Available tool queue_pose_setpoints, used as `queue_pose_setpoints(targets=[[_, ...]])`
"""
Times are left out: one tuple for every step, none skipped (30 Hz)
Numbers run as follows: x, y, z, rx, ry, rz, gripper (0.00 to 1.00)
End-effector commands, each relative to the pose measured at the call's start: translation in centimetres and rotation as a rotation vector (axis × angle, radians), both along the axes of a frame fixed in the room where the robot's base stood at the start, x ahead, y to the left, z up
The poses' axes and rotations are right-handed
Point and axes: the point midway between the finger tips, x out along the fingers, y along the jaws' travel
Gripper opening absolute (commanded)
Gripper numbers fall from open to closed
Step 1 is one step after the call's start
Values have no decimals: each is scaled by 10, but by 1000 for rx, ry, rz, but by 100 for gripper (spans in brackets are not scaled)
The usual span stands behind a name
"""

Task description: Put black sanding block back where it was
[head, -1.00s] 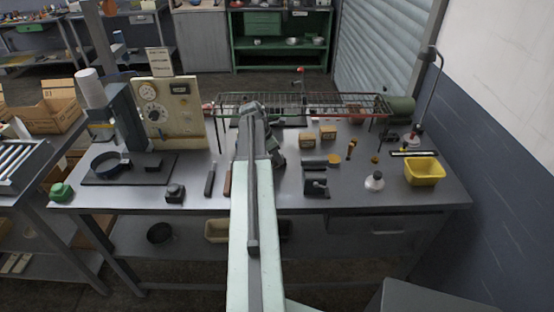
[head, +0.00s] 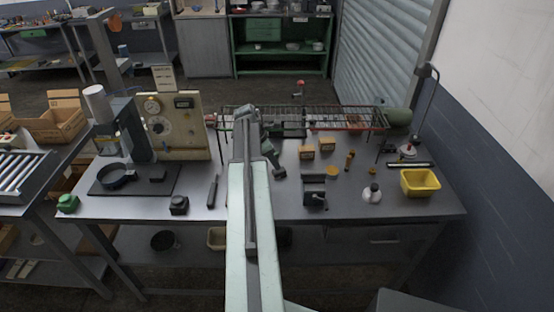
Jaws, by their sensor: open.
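A small black block (head: 157,176), which looks like the sanding block, lies on a dark flat mat (head: 133,190) at the left of the workbench. A round black pan (head: 115,177) sits on the same mat, just left of the block. My arm reaches over the middle of the bench. My gripper (head: 279,174) is at its far end, pointing down over the bench between the black-handled tool and the small vise. It is small and partly hidden by the arm; I see nothing held in it. It is well to the right of the block.
A wire rack (head: 345,119) spans the back. A gauge panel (head: 172,126) and a column stand behind the mat. A dark knobbed block (head: 179,205), a black-handled tool (head: 213,191), a vise (head: 314,192), small wooden boxes (head: 327,144) and a yellow bin (head: 420,183) are on the bench.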

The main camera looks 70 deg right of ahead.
Motion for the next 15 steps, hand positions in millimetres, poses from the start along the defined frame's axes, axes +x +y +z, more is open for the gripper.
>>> queue_pose_setpoints(targets=[[4,4,25,0,0,2,52],[6,6,32,0,0,2,52],[8,8,40,0,0,2,52],[10,10,45,0,0,2,52],[11,11,49,1,1,2,52],[13,13,54,0,0,1,52],[14,14,56,0,0,0,52],[15,15,58,0,0,0,52],[16,16,59,0,0,0,52],[16,16,59,0,0,0,52],[16,16,58,0,0,-1,52],[16,16,57,0,0,-1,52],[16,16,57,0,0,-1,52],[16,16,56,0,0,-1,52],[16,16,56,0,0,-1,52]])
